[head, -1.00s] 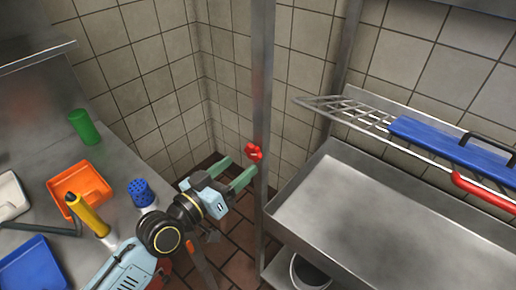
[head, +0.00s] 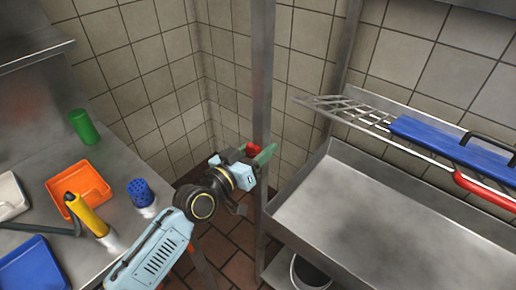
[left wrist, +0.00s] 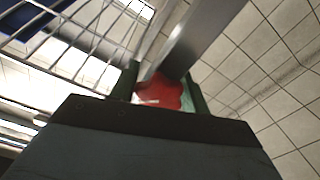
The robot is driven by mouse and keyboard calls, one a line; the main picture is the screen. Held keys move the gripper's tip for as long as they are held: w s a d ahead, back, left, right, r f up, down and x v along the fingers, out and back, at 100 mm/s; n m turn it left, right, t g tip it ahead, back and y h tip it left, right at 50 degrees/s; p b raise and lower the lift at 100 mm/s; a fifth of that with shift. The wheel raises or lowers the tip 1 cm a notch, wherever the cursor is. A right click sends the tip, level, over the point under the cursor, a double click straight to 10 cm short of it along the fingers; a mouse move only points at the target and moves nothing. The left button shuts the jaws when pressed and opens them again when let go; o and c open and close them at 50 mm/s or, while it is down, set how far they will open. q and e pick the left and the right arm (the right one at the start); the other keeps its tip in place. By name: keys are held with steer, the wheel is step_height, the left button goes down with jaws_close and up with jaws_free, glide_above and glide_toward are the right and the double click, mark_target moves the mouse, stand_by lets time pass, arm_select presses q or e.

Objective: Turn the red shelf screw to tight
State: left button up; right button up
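The red shelf screw (head: 254,148) is a lobed knob on an upright metal post (head: 262,60), partly hidden behind my gripper in the head view. My left gripper (head: 256,155) has green fingers and reaches up to the post at the screw's height. In the left wrist view the red screw (left wrist: 160,92) sits between the two spread fingers of the left gripper (left wrist: 161,85), one on each side. Whether the fingers touch it cannot be told. My right gripper is not in view.
A steel sink (head: 390,220) and a wire rack (head: 345,108) with a blue board (head: 450,146) are right of the post. The left counter (head: 110,172) holds an orange tray (head: 62,187), a green cup (head: 84,126) and a blue perforated cup (head: 141,192). Tiled walls stand behind.

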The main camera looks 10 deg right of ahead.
arm_select(q)
steer(key=c, duration=0.5)
steer(key=shift+m, duration=0.3)
steer(key=m, duration=0.2)
steer(key=shift+m+b, duration=0.3)
steer(key=shift+b, duration=0.05)
steer(key=shift+m, duration=1.7)
steer(key=o, duration=1)
steer(key=shift+c, duration=0.2)
